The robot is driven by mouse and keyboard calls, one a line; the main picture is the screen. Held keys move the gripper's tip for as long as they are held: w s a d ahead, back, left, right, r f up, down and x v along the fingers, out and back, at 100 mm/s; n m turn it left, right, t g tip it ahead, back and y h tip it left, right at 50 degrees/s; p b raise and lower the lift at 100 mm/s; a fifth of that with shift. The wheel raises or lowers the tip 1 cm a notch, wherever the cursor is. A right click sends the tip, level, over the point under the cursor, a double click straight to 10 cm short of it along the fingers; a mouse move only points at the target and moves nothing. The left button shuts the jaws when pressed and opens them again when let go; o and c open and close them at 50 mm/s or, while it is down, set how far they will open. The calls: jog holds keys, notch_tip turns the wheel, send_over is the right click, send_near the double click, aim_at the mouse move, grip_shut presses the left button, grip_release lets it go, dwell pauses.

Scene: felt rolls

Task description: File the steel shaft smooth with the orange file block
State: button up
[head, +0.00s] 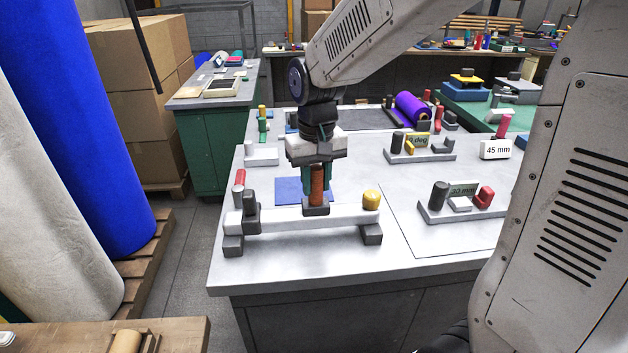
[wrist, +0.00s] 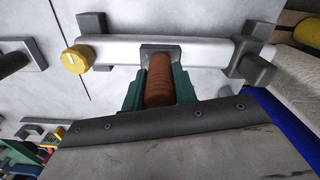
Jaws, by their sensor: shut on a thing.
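The steel shaft (head: 342,216) is a pale bar lying level across dark end supports near the table's front edge. It also crosses the upper part of the wrist view (wrist: 118,50). The orange file block (head: 317,181) has a ribbed orange-brown grip and a dark grey foot, and shows in the wrist view (wrist: 160,82). My gripper (head: 316,188) points down with its green fingers shut on the grip, one on each side. The dark foot sits at the middle of the shaft and appears to touch it; the exact contact face is hidden.
A yellow knob (head: 372,199) stands at the shaft's right end and a dark clamp (head: 251,210) at its left. A blue mat (head: 287,190) lies behind. The front table strip is clear.

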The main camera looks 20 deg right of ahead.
jog(key=shift+d, duration=0.15)
jog(key=shift+s+d+f, duration=0.1)
jog(key=shift+s+d, duration=0.2)
jog(key=shift+d, duration=0.55)
jog(key=shift+s+d+f, duration=0.1)
jog(key=shift+s+d, duration=0.2)
jog(key=shift+d, duration=0.55)
jog(key=shift+s+d, duration=0.1)
jog(key=shift+s+d+r, duration=0.1)
jog(key=shift+s+d, duration=0.15)
jog(key=shift+d, duration=0.55)
jog(key=shift+s+d+r, duration=0.1)
jog(key=shift+s+d, duration=0.1)
jog(key=shift+d, duration=0.6)
jog(key=shift+r, duration=0.75)
notch_tip(320, 180, up, 5)
